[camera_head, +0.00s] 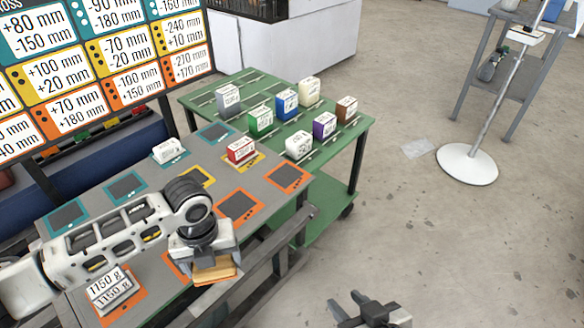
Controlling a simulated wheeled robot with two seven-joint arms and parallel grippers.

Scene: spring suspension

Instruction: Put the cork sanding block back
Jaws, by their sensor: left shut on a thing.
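The cork sanding block (214,272) shows as a tan-orange block under my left gripper (208,258). My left gripper points down and is shut on it, hiding its upper part. The block is at the front edge of the grey table, by an orange-framed pad (176,265); I cannot tell whether it touches the surface. My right gripper (348,304) is at the bottom edge, over the floor, with its dark fingers apart and nothing seen between them.
The grey table (205,155) has teal, yellow and orange pads. A red block (240,150), a white block (168,151) and blocks marked 1150 g (112,290) stand on it. A green cart (345,130) behind holds several coloured blocks. A board (100,60) shows millimetre values.

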